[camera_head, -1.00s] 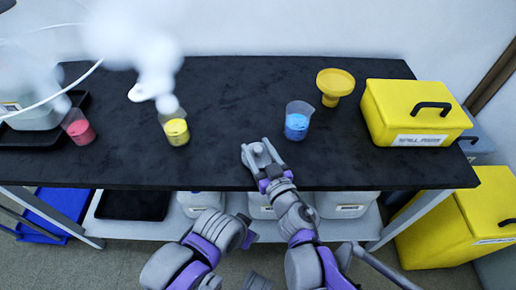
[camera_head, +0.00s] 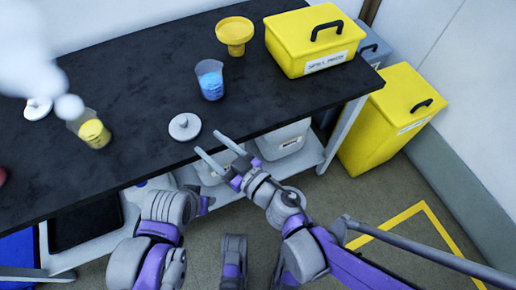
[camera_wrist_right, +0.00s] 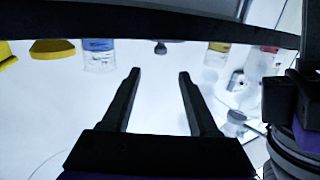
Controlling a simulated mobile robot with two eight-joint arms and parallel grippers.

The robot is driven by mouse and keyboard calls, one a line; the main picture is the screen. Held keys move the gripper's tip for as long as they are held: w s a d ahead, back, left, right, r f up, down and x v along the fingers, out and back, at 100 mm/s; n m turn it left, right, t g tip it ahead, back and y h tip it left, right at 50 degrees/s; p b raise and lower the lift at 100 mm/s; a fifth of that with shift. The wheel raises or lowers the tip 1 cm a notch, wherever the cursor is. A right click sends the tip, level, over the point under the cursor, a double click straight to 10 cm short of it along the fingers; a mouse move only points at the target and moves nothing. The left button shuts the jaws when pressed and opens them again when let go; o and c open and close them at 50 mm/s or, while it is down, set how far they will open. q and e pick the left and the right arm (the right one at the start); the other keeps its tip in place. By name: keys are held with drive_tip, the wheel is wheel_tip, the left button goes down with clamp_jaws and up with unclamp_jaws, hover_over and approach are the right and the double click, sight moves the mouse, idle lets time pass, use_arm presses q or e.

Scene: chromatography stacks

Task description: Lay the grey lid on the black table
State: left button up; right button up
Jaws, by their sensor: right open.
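The grey lid (camera_head: 185,126) is a small round disc with a knob on top. It lies flat, knob up, on the black table (camera_head: 140,100) near the front edge, in front of the blue beaker. My right gripper (camera_head: 208,143) is open and empty, its fingertips at the table's front edge just right of the lid and apart from it. In the right wrist view the open jaws (camera_wrist_right: 158,75) have nothing between them; a small grey shape beyond, likely the lid (camera_wrist_right: 160,47), shows near the table edge.
A blue beaker (camera_head: 210,82), yellow funnel (camera_head: 235,32) and yellow spill box (camera_head: 315,45) stand on the right half. A yellow beaker (camera_head: 92,132) and a whitish round piece (camera_head: 38,108) are left. White blur covers the upper left. A yellow bin (camera_head: 385,125) stands right of the table.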

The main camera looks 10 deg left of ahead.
drive_tip(key=w+d+m+t+h, duration=0.1)
drive_tip(key=d, duration=0.1)
drive_tip(key=w+d+m+t+h, duration=0.1)
drive_tip(key=w+d, duration=0.1)
drive_tip(key=w+d+m+t+h, duration=0.1)
drive_tip(key=d, duration=0.2)
drive_tip(key=shift+w+r+h, duration=0.2)
drive_tip(key=shift+w+h, duration=0.1)
drive_tip(key=d+f+m+g+h, duration=0.1)
drive_tip(key=d+f+m+h, duration=0.1)
drive_tip(key=d+h, duration=0.35)
drive_tip(key=d+f+m+h, duration=0.2)
drive_tip(key=d+m, duration=0.1)
drive_tip(key=d, duration=0.6)
drive_tip(key=d+f+m+g+h, duration=0.1)
drive_tip(key=d+f+m+h, duration=0.15)
drive_tip(key=d, duration=0.45)
drive_tip(key=s+d+f+g, duration=0.2)
drive_tip(key=s+g, duration=0.1)
drive_tip(key=s, duration=0.4)
drive_tip(key=s+d+f+g, duration=0.1)
drive_tip(key=s+f+g, duration=0.2)
drive_tip(key=s, duration=0.4)
drive_tip(key=shift+s+d+f+g, duration=0.15)
drive_tip(key=shift+d+f+g, duration=0.15)
drive_tip(key=shift+d+g, duration=0.1)
